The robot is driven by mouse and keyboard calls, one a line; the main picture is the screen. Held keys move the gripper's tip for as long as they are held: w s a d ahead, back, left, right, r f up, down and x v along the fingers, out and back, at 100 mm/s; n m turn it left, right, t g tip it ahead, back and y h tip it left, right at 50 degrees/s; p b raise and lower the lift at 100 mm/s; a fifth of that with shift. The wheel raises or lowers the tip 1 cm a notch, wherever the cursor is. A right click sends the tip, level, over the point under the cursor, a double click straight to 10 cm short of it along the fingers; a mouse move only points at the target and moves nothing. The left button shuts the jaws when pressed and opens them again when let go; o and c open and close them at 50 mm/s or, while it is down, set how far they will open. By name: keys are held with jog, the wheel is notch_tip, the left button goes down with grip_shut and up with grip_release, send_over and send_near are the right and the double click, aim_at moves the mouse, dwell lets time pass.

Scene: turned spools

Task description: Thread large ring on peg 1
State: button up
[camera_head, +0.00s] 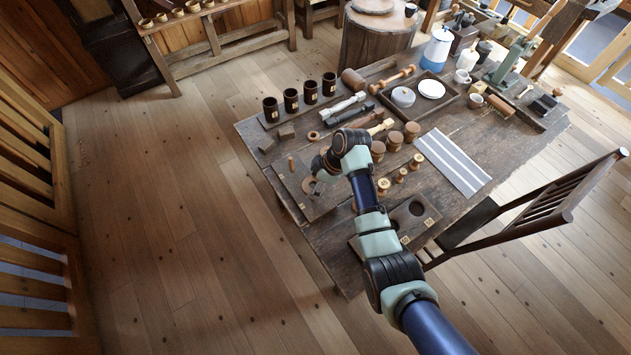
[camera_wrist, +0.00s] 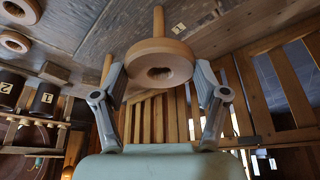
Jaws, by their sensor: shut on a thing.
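My gripper (camera_wrist: 160,82) is shut on a large wooden ring (camera_wrist: 146,54), with one finger on each side of its rim. The ring's hole faces the wrist camera and looks dark. A slim wooden peg (camera_wrist: 158,20) shows just past the ring's upper edge, beside a label marked 1 (camera_wrist: 179,27). The ring hides part of this peg, and I cannot tell whether they touch. A second peg (camera_wrist: 107,67) shows near the left finger. In the head view my gripper (camera_head: 318,172) is over the table's left part, and a peg (camera_head: 291,162) stands beside it.
Two other rings (camera_wrist: 18,42) lie at the wrist view's upper left. Dark numbered cups (camera_head: 291,101) stand along the table's back left. Spools (camera_head: 384,186) and lidded pots (camera_head: 394,141) stand right of my gripper. A board with round holes (camera_head: 402,218) lies near the front edge.

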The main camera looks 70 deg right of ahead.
jog(key=shift+f, duration=0.25)
jog(key=shift+f+b, duration=0.65)
jog(key=shift+f, duration=0.15)
jog(key=shift+f, duration=0.1)
jog(key=shift+f+b, duration=0.35)
jog(key=shift+f, duration=0.2)
dwell(0.4)
jog(key=o, duration=1.2)
jog(key=shift+c, duration=0.2)
